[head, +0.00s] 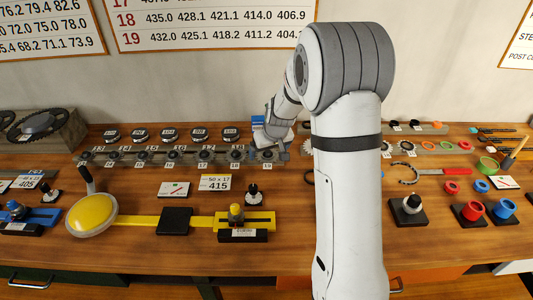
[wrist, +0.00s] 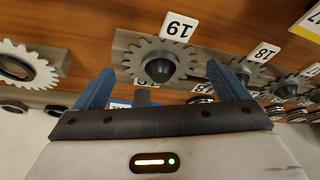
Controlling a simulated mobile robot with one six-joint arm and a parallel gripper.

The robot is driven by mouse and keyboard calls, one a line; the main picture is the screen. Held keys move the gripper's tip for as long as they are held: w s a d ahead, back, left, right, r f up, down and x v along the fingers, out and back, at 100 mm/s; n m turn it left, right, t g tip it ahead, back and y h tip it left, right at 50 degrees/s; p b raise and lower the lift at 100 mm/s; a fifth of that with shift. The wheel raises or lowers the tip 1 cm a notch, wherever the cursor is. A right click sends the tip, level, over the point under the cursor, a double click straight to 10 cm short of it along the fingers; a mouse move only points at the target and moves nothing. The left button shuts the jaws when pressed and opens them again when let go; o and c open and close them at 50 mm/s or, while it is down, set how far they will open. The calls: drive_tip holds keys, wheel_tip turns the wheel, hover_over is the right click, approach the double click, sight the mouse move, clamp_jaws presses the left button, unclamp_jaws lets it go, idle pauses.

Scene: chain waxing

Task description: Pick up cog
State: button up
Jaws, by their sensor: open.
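A grey toothed cog (wrist: 142,56) sits on a dark round-topped peg beside a white tag marked 19 in the wrist view. In the head view this cog (head: 265,155) is at the right end of a long rack. My gripper (wrist: 160,70) is open and empty, its two blue fingers apart with the cog ahead between them. In the head view my gripper (head: 272,132) is above the back of the rack's right end, partly hidden by my arm. I cannot tell whether the fingers touch the cog.
The rack (head: 130,156) holds several smaller cogs to the left, with numbered tags. Several dark round pucks (head: 168,134) stand behind it. A larger pale ring cog (wrist: 25,70) is beside it in the wrist view. A yellow tool (head: 140,221) lies in front.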

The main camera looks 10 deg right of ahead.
drive_tip(key=shift+f, duration=0.1)
drive_tip(key=c, duration=1.1)
